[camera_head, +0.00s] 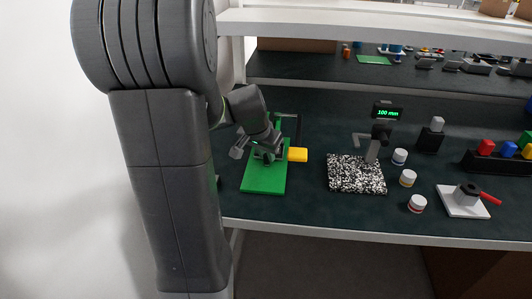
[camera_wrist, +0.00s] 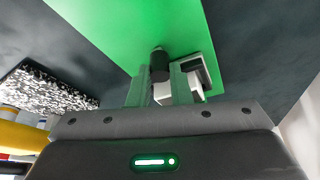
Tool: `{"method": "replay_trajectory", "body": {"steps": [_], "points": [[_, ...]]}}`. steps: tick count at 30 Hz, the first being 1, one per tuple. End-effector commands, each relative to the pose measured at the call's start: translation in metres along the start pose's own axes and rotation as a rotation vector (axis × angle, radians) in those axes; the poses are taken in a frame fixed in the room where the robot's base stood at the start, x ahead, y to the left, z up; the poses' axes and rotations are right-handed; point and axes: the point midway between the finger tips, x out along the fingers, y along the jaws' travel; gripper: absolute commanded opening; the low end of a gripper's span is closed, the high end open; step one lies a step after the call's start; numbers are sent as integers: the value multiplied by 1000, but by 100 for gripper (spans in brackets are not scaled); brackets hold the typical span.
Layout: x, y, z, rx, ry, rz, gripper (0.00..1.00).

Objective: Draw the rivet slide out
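A green base plate (camera_head: 264,178) lies at the left of the bench, with a dark upright frame at its back and a yellow handle-like block (camera_head: 297,155) at its right. My gripper (camera_head: 265,154) is low over this plate and hides much of the fixture. In the wrist view its two fingers (camera_wrist: 163,88) stand apart. A black round knob (camera_wrist: 159,65) and a pale piece (camera_wrist: 162,93) show between them. A grey-white block with a dark recess (camera_wrist: 193,72) is beside the right finger. I cannot tell whether the fingers touch the knob. No part is clearly identifiable as the rivet slide.
A speckled black-and-white plate (camera_head: 356,187) with a stand and a "100 mm" display (camera_head: 388,112) is to the right. Several white jars (camera_head: 408,178) and a white base with a red lever (camera_head: 464,202) stand farther right. A shelf runs above the back.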

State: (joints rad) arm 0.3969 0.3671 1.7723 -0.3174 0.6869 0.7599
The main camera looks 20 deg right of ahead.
Motion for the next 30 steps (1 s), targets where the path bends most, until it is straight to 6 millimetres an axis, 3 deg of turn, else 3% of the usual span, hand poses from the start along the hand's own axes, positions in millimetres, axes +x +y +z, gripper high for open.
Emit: {"method": "replay_trajectory", "body": {"steps": [3,11,24,30], "points": [[0,0,0,0,0,0,0],[-2,3,6,0,1,0,0],[-29,31,71,0,3,-1,0],[-36,39,87,0,2,0,0]]}}
